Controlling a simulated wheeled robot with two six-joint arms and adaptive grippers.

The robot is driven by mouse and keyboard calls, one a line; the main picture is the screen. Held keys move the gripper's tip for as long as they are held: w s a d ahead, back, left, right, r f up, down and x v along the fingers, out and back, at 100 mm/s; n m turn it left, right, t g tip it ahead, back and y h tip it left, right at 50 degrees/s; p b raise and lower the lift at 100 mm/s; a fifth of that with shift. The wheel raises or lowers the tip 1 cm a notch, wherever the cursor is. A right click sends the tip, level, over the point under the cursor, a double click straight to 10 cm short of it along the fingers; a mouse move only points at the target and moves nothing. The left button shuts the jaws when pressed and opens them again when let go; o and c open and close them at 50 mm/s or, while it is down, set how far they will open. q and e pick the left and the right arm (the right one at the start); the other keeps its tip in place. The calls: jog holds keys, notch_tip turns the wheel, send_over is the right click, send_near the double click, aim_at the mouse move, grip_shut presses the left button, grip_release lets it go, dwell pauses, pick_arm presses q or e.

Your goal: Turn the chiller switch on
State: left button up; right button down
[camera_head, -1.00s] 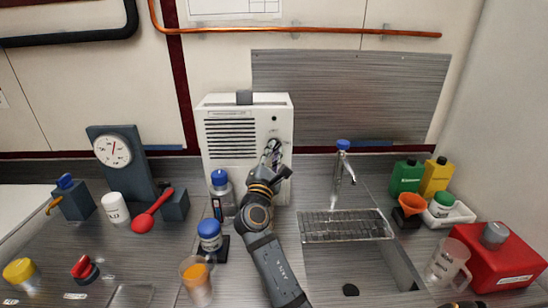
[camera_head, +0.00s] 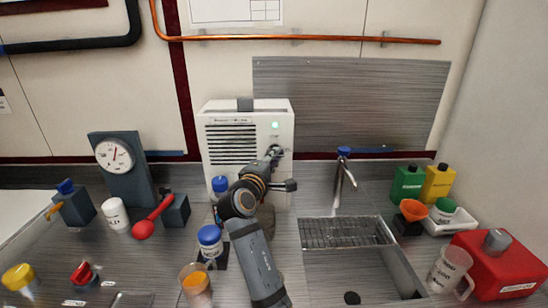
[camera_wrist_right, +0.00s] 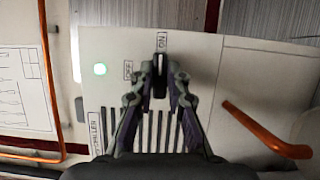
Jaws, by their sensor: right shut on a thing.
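The chiller (camera_head: 232,142) is a white box with dark vent slots against the back wall. Its small round light (camera_head: 275,125) glows green, and the light also shows in the right wrist view (camera_wrist_right: 100,69). My right gripper (camera_head: 275,152) is at the upper right of its front face. In the right wrist view my right gripper (camera_wrist_right: 159,88) is shut on the small dark switch (camera_wrist_right: 160,62), whose lever points toward the ON label (camera_wrist_right: 161,42). The OFF label (camera_wrist_right: 128,70) is beside it. The fingers hide much of the switch. My left gripper is out of view.
A blue-capped bottle (camera_head: 210,238) and a cup of orange liquid (camera_head: 196,284) stand close left of my right arm. A tap (camera_head: 342,170) and a sink with a wire rack (camera_head: 345,232) are to the right. A gauge (camera_head: 115,154) stands left.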

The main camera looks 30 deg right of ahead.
jog(key=shift+f+m, duration=0.1)
jog(key=shift+m, duration=0.2)
dwell(0.4)
jog(key=c, duration=1.3)
grip_release()
